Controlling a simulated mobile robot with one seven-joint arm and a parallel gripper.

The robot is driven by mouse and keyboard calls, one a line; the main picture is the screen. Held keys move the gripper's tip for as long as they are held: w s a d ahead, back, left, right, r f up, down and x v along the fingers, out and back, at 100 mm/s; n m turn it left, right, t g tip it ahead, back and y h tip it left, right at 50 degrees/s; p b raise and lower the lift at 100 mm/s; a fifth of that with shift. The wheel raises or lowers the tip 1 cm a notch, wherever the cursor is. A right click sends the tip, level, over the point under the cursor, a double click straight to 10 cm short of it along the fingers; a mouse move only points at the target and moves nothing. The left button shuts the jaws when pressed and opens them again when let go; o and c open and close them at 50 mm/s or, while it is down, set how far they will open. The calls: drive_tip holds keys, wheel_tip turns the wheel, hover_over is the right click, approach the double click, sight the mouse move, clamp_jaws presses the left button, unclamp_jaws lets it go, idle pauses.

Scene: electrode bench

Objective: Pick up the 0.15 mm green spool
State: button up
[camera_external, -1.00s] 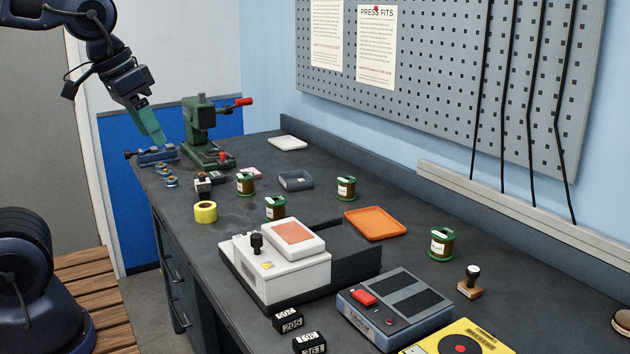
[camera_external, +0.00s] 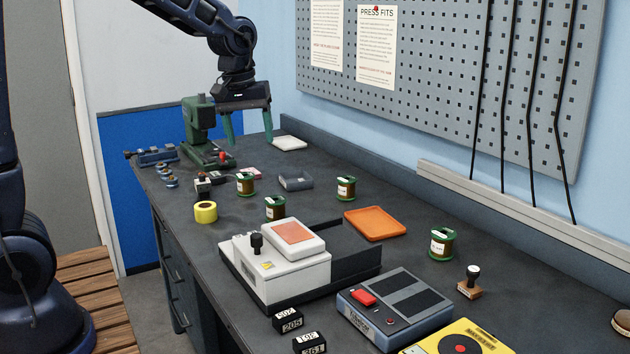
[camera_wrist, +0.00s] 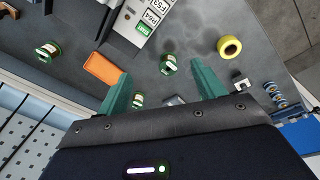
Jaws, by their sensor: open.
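Several green-rimmed spools with brown windings and white labels stand on the dark bench. In the external view they are a left one (camera_external: 246,184), a front one (camera_external: 275,208), a middle one (camera_external: 346,188) and a right one (camera_external: 442,243). The labels are too small to read, so I cannot tell which is 0.15 mm. My gripper (camera_external: 249,140) is open and empty, pointing down above the far part of the bench. The wrist view shows one spool (camera_wrist: 168,64) between the fingertips in the picture, another (camera_wrist: 138,100) close by the left finger, and one (camera_wrist: 48,50) at far left.
A green press (camera_external: 199,130) with a red handle stands behind the spools. A grey bin (camera_external: 295,181), yellow tape roll (camera_external: 205,212), orange tray (camera_external: 375,223) and white machine (camera_external: 285,275) surround them. A pegboard wall (camera_external: 440,70) rises behind the bench.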

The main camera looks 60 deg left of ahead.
sight(276, 199)
drive_tip(key=w+a+f+n, duration=0.1)
drive_tip(key=w+a+f, duration=0.2)
drive_tip(key=f, duration=0.1)
drive_tip(key=w+a+f+n+g, duration=0.1)
drive_tip(key=w+a+f+n, duration=0.1)
drive_tip(key=w+a+f, duration=0.1)
drive_tip(key=w+a+f+n, duration=0.2)
drive_tip(key=w+a+f, duration=0.1)
drive_tip(key=f, duration=0.3)
drive_tip(key=shift+w+f+g, duration=0.3)
drive_tip(key=shift+w, duration=0.45)
wheel_tip(276, 199, down, 5)
drive_tip(key=shift+f, duration=0.2)
drive_tip(key=shift+s+d+f, duration=0.1)
drive_tip(key=shift+s+f, duration=0.05)
drive_tip(key=shift+f, duration=1.2)
drive_tip(key=shift+s+d+f, duration=0.1)
drive_tip(key=shift+s+f, duration=0.05)
drive_tip(key=shift+f, duration=1.15)
drive_tip(key=c, duration=1.2)
